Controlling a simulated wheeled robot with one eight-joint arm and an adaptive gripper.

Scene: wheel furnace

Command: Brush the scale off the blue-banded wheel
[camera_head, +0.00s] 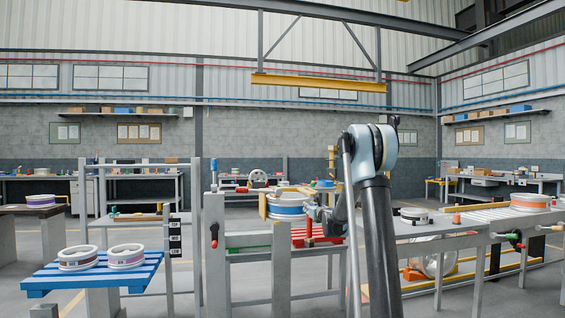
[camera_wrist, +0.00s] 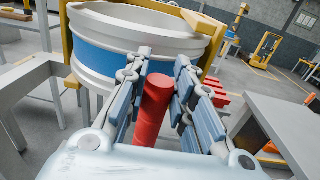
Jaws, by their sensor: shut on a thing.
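The blue-banded wheel (camera_head: 288,208) is a pale rimmed wheel seated in a yellow holder (camera_head: 263,206) at mid picture. In the wrist view the blue-banded wheel (camera_wrist: 105,58) fills the upper left, with the yellow holder (camera_wrist: 206,42) around its far side. My gripper (camera_wrist: 163,62) is shut on a red cylindrical handle (camera_wrist: 152,108), just in front of the wheel's near side. Any bristles on the handle are hidden, and I cannot tell whether it touches the wheel. In the head view my gripper (camera_head: 317,211) is beside the wheel's right side, partly hidden by my arm.
A blue pallet (camera_head: 93,280) at left carries a brown-banded wheel (camera_head: 78,257) and a purple-banded wheel (camera_head: 126,256). An orange-banded wheel (camera_head: 530,202) stands at right. A grey bench (camera_wrist: 285,125) lies right of my gripper. A yellow beam (camera_head: 318,83) hangs overhead.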

